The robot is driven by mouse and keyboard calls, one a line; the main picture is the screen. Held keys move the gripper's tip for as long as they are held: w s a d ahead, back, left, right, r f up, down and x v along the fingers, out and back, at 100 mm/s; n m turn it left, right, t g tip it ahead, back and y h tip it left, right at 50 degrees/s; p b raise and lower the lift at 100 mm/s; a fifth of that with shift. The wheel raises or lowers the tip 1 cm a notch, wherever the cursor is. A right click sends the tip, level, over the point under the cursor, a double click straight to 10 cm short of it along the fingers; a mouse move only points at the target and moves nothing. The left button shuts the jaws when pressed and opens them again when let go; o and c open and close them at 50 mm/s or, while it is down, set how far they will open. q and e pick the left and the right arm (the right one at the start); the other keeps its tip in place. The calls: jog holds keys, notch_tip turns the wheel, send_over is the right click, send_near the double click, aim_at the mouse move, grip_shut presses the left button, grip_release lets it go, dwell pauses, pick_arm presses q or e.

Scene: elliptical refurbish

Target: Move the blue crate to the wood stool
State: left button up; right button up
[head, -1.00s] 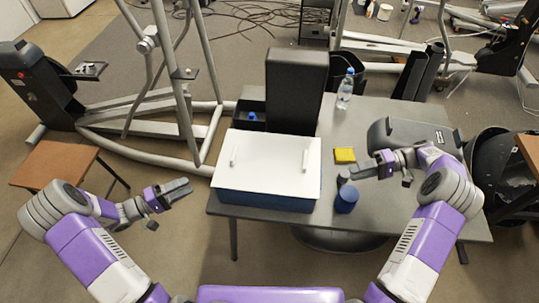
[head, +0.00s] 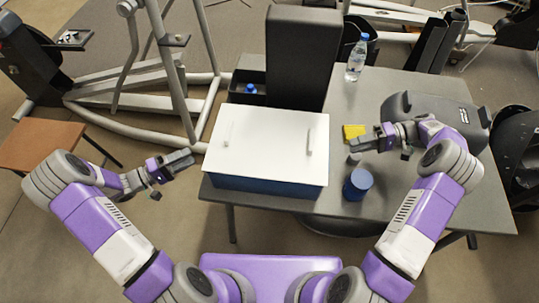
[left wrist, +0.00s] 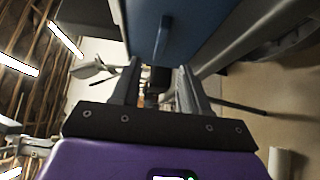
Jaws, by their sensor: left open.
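The blue crate (head: 270,184) with a white lid (head: 268,140) sits on the front left of the grey table (head: 400,215). Two light handles stand on its lid. The wood stool (head: 38,143) stands on the floor at the left. My left gripper (head: 180,160) is open and empty, just left of the crate and apart from it. In the left wrist view the crate's blue side (left wrist: 195,25) with a blue handle shows beyond the open fingers (left wrist: 158,85). My right gripper (head: 362,143) is over the table, right of the crate; its fingers are too small to judge.
A blue cylinder (head: 357,185), a yellow block (head: 354,132) and a water bottle (head: 356,60) stand on the table. A tall black box (head: 302,60) rises behind the crate. The elliptical frame (head: 140,92) stands behind my left arm. Floor is clear between stool and table.

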pick_arm(q)
jog(key=x, duration=0.7)
jog(key=shift+w+d, duration=0.1)
pick_arm(e)
jog(key=x, duration=0.7)
jog(key=shift+a, duration=0.15)
pick_arm(q)
jog(key=shift+c, duration=0.2)
jog(key=c, duration=0.5)
pick_arm(e)
jog(key=c, duration=0.5)
pick_arm(q)
grip_shut()
pick_arm(e)
grip_shut()
pick_arm(q)
jog(key=shift+r, duration=0.1)
